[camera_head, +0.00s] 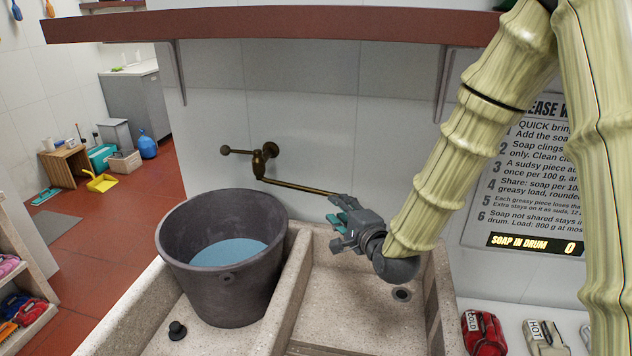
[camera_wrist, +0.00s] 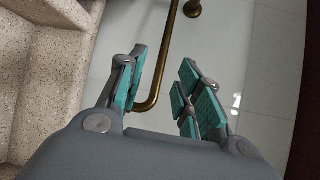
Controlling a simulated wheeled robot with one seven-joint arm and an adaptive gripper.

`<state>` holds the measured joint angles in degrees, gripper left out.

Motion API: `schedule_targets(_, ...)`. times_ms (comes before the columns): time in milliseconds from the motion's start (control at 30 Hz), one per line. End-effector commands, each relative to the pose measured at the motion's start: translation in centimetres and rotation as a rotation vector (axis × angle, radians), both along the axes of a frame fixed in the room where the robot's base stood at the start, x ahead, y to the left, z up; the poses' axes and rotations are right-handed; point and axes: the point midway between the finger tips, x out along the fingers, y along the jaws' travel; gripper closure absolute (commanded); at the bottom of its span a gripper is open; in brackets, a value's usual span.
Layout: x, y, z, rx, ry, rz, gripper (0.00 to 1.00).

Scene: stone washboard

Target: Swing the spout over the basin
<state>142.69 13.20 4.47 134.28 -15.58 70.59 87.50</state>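The brass spout (camera_head: 298,187) runs from the wall tap (camera_head: 262,158) to the right, along the wall, and its far end reaches my gripper (camera_head: 345,222). In the wrist view the spout (camera_wrist: 169,50) bends down between the teal-padded fingers of my gripper (camera_wrist: 165,90). The fingers are apart, with a gap to the right of the spout. The spout is close to the left finger; I cannot tell whether they touch. The stone basin (camera_head: 293,290) has two compartments. My gripper is above the right one, which has a drain (camera_head: 402,293).
A dark bucket (camera_head: 225,285) of bluish water stands in the left compartment, beside a black plug (camera_head: 177,330). A red-brown shelf (camera_head: 280,27) with brackets hangs above.

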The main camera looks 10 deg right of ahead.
Motion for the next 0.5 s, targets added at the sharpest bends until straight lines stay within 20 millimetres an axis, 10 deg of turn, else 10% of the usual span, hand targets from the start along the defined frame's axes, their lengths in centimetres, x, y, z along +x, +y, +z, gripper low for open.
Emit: schedule_targets(500, 6.3, 1.8, -1.0, -0.003, 0.003, 0.008, 0.65)
